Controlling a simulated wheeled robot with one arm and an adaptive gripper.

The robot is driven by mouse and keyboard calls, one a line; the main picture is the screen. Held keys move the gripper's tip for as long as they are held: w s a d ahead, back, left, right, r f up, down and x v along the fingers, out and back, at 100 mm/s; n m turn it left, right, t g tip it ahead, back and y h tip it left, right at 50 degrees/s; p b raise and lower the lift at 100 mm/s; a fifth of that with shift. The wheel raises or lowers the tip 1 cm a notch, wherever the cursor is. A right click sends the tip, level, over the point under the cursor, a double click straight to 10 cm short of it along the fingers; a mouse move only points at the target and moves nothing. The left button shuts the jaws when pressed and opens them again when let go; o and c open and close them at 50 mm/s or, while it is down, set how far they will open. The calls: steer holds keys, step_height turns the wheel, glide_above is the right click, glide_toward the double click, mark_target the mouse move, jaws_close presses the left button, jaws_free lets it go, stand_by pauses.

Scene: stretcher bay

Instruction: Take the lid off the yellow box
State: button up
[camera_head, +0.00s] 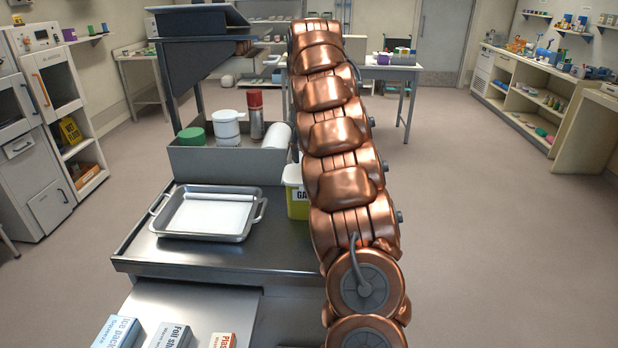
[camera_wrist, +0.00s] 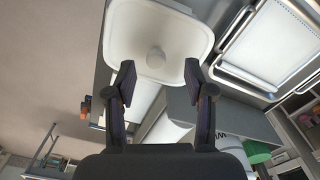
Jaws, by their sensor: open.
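The yellow box (camera_head: 297,207) stands on the metal worktop, partly hidden behind my copper arm in the head view. Its label is cut off by the arm. Its white lid (camera_head: 292,174) is on top. My gripper (camera_wrist: 160,76) is open and empty. Its two dark fingertips are on either side of the knob in the picture, slightly below it. Whether they are level with the knob is unclear. The head view does not show my gripper.
A metal tray (camera_head: 241,237) with a white sheet (camera_head: 208,216) is left of the box. Behind is a grey bin (camera_head: 228,166) with a green-lidded item, white containers and a red-topped flask (camera_head: 256,117). Several small cartons (camera_head: 118,332) lie in front. Floor is clear to the right.

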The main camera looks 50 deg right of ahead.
steer(key=shift+s+d+f+b, duration=0.15)
steer(key=shift+f+b, duration=0.15)
steer(key=shift+f, duration=0.25)
steer(key=shift+d+f+b, duration=0.15)
steer(key=shift+f+b, duration=0.1)
steer(key=shift+f, duration=0.3)
steer(key=shift+a+f+b, duration=0.1)
steer(key=shift+f+b, duration=0.5)
steer(key=shift+f, duration=0.3)
steer(key=shift+c, duration=0.2)
jaws_close()
